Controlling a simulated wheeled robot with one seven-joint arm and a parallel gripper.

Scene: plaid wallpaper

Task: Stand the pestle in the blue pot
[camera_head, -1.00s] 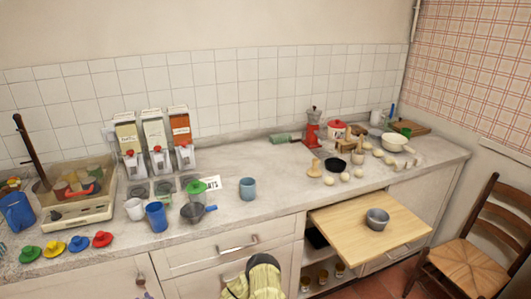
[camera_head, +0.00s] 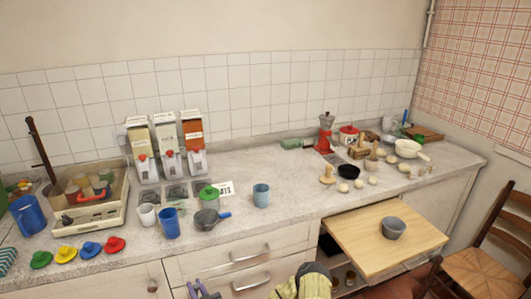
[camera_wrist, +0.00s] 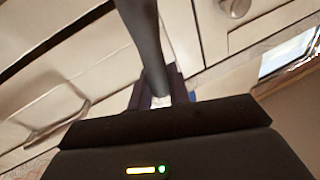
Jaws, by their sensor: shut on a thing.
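My gripper (camera_wrist: 160,95) is shut on a long dark grey rod, seemingly the pestle (camera_wrist: 145,40), which reaches away from the purple fingers in the blurred wrist view. In the head view my gripper (camera_head: 204,290) shows only at the bottom edge, low in front of the drawers; what it holds is not clear there. A light blue pot (camera_head: 261,195) stands upright on the counter, right of the small pan. It looks empty, but its inside is hardly visible. My gripper is below and left of it, apart from it.
A dark blue cup (camera_head: 169,224) and a small grey pan (camera_head: 207,219) stand left of the pot. Coloured lids (camera_head: 90,249) line the counter's front left. A grey bowl (camera_head: 393,228) sits on the pull-out board (camera_head: 360,240).

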